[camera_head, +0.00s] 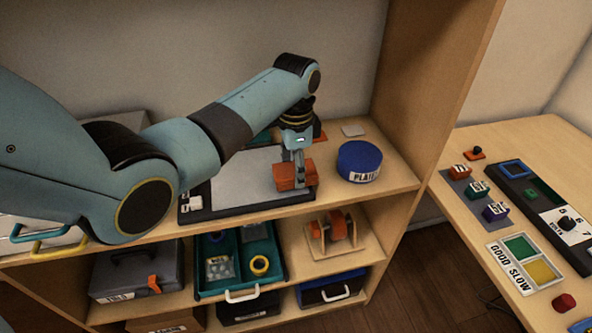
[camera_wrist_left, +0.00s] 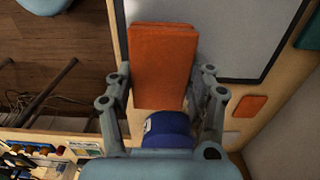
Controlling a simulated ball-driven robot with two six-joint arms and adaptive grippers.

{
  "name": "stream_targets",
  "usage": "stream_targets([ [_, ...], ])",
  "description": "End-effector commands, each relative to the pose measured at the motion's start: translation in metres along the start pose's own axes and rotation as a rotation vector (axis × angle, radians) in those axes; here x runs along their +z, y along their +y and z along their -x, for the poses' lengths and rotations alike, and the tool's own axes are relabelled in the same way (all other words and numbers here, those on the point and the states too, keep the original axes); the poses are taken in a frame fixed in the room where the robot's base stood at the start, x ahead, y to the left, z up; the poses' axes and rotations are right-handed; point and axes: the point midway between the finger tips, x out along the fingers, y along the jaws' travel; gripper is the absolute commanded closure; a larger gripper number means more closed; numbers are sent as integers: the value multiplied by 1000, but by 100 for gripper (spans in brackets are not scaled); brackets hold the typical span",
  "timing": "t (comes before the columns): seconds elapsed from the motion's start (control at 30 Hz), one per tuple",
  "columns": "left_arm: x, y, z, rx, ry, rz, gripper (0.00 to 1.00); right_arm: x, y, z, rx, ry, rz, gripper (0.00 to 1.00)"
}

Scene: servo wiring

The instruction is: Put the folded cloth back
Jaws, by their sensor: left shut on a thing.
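My left gripper (camera_head: 299,172) is shut on the orange folded cloth (camera_head: 291,177), above the front right part of a dark-rimmed grey board on the shelf. In the left wrist view the cloth (camera_wrist_left: 162,62) sits between the two fingers of my left gripper (camera_wrist_left: 161,80), its length pointing away from the palm. I cannot tell whether the cloth touches the board. My right gripper is not in view.
The dark-rimmed board (camera_head: 185,212) lies on the upper shelf. A blue round tin (camera_head: 359,161) stands right of the cloth. A flat orange square (camera_wrist_left: 249,106) and a pale square (camera_head: 353,130) lie behind. Lower shelves hold a toolbox (camera_head: 130,278) and teal tray (camera_head: 281,262).

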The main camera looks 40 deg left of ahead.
Motion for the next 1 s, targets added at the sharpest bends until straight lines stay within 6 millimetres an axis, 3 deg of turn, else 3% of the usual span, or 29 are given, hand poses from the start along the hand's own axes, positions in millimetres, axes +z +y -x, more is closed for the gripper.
stream_targets([
  [0.1, 0, 0, -11, 0, 0, 0, 72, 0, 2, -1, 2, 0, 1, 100],
  [0.3, 0, 0, -12, -1, 1, 0, 72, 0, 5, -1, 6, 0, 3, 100],
  [0.33, 0, 0, -12, 0, 0, 0, 44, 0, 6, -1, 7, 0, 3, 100],
  [0.5, 0, 0, -12, -1, 1, 0, 23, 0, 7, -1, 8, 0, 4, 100],
  [0.8, -1, 0, -9, -2, 1, 0, 23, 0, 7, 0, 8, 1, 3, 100],
  [1.0, -2, -1, 22, -6, 4, 0, 23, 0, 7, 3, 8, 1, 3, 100],
])
